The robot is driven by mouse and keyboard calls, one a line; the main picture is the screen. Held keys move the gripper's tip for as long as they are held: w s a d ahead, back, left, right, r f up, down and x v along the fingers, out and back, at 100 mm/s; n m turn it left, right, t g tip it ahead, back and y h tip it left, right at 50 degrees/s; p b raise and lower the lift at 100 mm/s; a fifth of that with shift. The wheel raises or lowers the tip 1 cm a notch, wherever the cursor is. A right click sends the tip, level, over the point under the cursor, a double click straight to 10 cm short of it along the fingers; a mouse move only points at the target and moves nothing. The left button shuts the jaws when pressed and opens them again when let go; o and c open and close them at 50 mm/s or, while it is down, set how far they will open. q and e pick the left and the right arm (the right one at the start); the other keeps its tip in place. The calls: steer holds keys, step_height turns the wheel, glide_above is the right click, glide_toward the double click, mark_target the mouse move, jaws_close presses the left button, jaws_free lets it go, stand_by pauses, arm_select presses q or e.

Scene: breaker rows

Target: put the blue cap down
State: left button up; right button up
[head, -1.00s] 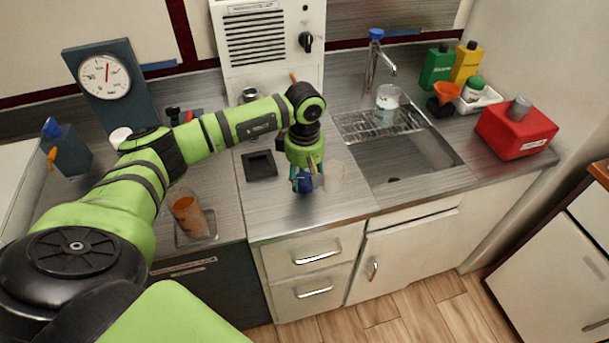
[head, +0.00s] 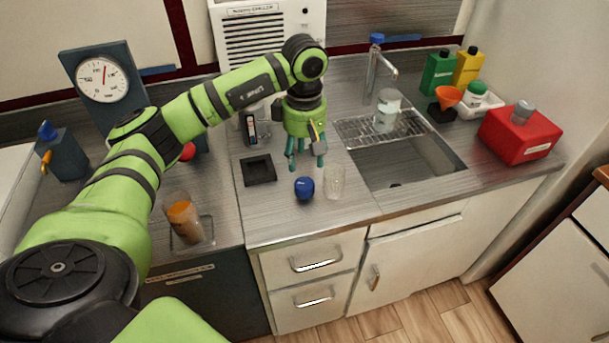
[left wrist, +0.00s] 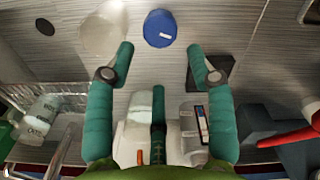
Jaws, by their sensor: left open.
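The blue cap (head: 304,188) rests on the steel counter near its front edge. It also shows in the left wrist view (left wrist: 160,28) at the top centre, with a white mark on it. My left gripper (head: 306,162) is open and empty, its teal fingers apart, above and just behind the cap. In the left wrist view the open fingers (left wrist: 158,62) spread to either side below the cap and do not touch it. My right gripper is not in view.
A clear glass (head: 335,183) stands just right of the cap. A black square tray (head: 259,170) lies to its left. The sink (head: 405,163) is further right, with a red box (head: 518,137) beyond it. An orange-filled beaker (head: 184,219) stands at the left front.

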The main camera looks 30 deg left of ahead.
arm_select(q)
step_height(320, 180, up, 3)
steer(key=shift+r, duration=0.15)
